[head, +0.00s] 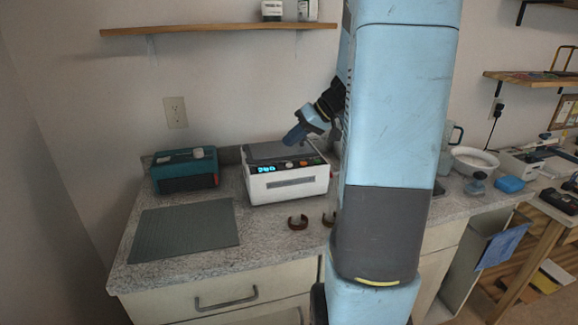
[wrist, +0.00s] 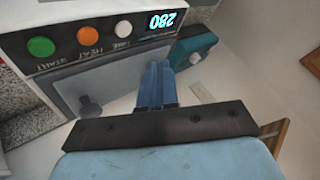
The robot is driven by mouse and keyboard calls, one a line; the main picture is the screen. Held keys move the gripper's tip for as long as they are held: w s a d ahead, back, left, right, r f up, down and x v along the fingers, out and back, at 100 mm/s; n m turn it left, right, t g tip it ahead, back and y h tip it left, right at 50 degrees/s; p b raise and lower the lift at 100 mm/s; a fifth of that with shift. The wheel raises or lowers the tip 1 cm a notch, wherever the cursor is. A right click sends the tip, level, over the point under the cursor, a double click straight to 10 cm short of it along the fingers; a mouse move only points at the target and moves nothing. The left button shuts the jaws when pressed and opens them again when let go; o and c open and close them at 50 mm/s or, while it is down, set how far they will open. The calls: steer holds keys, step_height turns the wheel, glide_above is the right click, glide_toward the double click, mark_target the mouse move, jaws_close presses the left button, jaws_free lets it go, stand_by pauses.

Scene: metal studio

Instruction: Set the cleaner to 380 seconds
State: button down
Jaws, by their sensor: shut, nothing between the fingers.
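The cleaner (head: 287,188) is a white box with a grey lid on the counter. Its lit blue display (head: 266,169) reads 280, upside down in the wrist view (wrist: 167,19). Beside the display are a white TIME button (wrist: 124,29), an orange HEAT button (wrist: 88,35) and a green START button (wrist: 41,47). My gripper (head: 291,139) is shut and empty. It hangs tilted above the cleaner, near the display end of the panel. In the wrist view its blue fingertips (wrist: 158,66) appear over the lid side, apart from the buttons.
A teal box (head: 186,172) stands left of the cleaner. A grey mat (head: 184,230) lies at the front left. Two small brown rings lie before the cleaner, one at its front (head: 297,222). A wooden shelf (head: 218,29) is above. A white bowl (head: 474,160) stands at right.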

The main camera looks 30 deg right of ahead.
mark_target(292, 165)
steer(key=shift+f, duration=2.1)
steer(key=shift+f, duration=0.15)
stand_by(0.4)
steer(key=shift+f, duration=0.2)
steer(key=shift+f, duration=0.35)
stand_by(0.7)
steer(key=shift+r, duration=0.75)
steer(key=shift+r, duration=2.55)
